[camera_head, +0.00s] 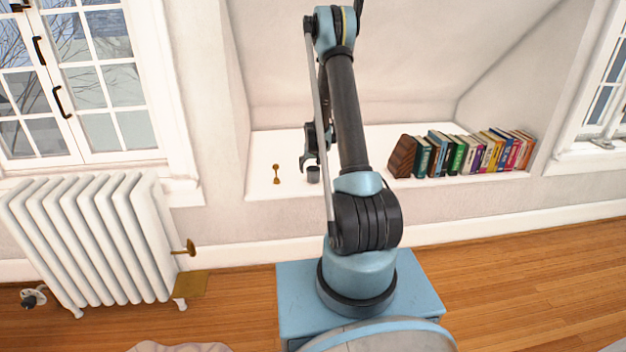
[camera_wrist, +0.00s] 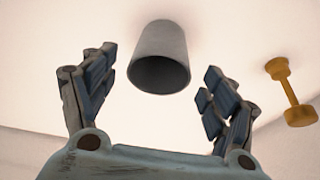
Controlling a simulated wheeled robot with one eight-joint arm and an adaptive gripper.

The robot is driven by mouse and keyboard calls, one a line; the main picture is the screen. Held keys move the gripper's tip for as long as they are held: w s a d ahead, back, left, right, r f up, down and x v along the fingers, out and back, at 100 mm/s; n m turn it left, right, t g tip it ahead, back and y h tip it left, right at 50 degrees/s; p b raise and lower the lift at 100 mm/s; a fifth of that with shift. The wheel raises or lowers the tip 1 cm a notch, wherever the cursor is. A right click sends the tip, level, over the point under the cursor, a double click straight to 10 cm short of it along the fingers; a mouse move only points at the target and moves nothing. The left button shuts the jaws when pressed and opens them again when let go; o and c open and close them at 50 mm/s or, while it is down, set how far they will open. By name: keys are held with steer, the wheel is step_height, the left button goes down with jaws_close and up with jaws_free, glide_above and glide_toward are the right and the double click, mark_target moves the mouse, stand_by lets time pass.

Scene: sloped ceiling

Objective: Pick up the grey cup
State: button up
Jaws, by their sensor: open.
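The grey cup (camera_head: 313,174) stands on the white alcove ledge, partly beside my arm in the head view. In the wrist view the grey cup (camera_wrist: 161,57) shows ahead of the fingers, between their two lines, with its dark open mouth toward the camera. My gripper (camera_wrist: 163,72) is open, with one finger on each side and a gap between each finger and the cup. In the head view my gripper (camera_head: 308,165) is small, just above and left of the cup, and partly hidden by my arm.
A small brass dumbbell-shaped object (camera_head: 276,174) stands left of the cup; it shows at right in the wrist view (camera_wrist: 290,92). A row of books (camera_head: 470,152) with a brown wooden bookend (camera_head: 401,157) stands right on the ledge (camera_head: 350,189). A white radiator (camera_head: 95,240) is at left.

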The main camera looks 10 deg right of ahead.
steer(key=shift+x, duration=1.4)
steer(key=c, duration=1.2)
steer(key=shift+r, duration=0.1)
